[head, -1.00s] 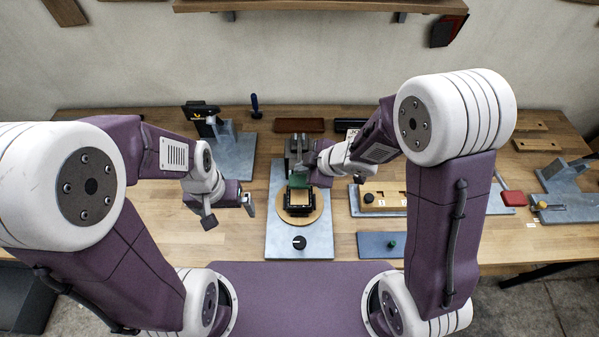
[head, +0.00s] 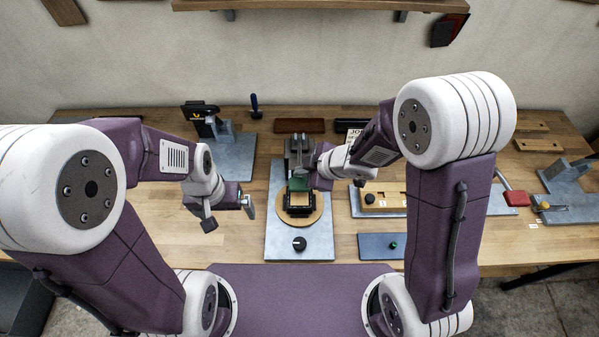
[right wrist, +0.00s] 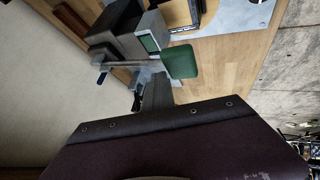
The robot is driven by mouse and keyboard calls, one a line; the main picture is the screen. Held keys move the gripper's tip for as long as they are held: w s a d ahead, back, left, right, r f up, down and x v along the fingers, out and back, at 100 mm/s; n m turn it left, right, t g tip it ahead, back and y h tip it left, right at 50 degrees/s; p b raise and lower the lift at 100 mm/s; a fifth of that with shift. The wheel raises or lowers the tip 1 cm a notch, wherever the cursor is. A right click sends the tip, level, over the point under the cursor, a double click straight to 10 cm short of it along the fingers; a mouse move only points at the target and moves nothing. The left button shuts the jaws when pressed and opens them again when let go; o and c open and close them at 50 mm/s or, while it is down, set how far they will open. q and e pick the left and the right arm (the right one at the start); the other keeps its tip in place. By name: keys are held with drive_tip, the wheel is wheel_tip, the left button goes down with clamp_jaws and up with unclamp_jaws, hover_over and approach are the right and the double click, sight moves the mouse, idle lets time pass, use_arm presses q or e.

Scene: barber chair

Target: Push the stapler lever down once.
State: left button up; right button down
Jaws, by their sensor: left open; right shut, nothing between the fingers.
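The stapler appears to be the grey device (head: 300,146) standing on a metal plate (head: 284,243) in the middle of the bench. Its lever seems to carry a green pad (head: 297,184) above a black square frame (head: 299,202). The green pad also shows in the right wrist view (right wrist: 180,62). My right gripper (head: 308,174) is shut and empty, close beside the green pad; its fingers show in the right wrist view (right wrist: 157,88). I cannot tell whether they touch the pad. My left gripper (head: 250,206) is open and empty, left of the plate.
A round wooden disc (head: 283,214) and a black knob (head: 299,243) lie on the same plate. A black device (head: 200,112) stands at the back left. A red-handled device (head: 516,198) and a blue plate (head: 374,246) are to the right. Bare wood lies left of the plate.

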drive_tip(key=shift+s+f+b, duration=0.1)
drive_tip(key=shift+f+b, duration=0.4)
drive_tip(key=shift+f, duration=0.1)
idle(0.3)
idle(0.5)
drive_tip(key=shift+w+r+p, duration=0.15)
drive_tip(key=shift+r+p, duration=0.85)
drive_tip(key=shift+p, duration=0.15)
drive_tip(key=shift+w+r+p, duration=0.1)
drive_tip(key=shift+r+p, duration=0.9)
drive_tip(key=shift+p, duration=0.1)
drive_tip(key=shift+w+r, duration=0.1)
drive_tip(key=r+p, duration=0.1)
drive_tip(key=p, duration=0.1)
drive_tip(key=r+p, duration=0.1)
drive_tip(key=r, duration=0.1)
drive_tip(key=r+p, duration=0.1)
drive_tip(key=p, duration=0.1)
drive_tip(key=shift+w+r+p, duration=0.3)
drive_tip(key=shift+w+r, duration=0.05)
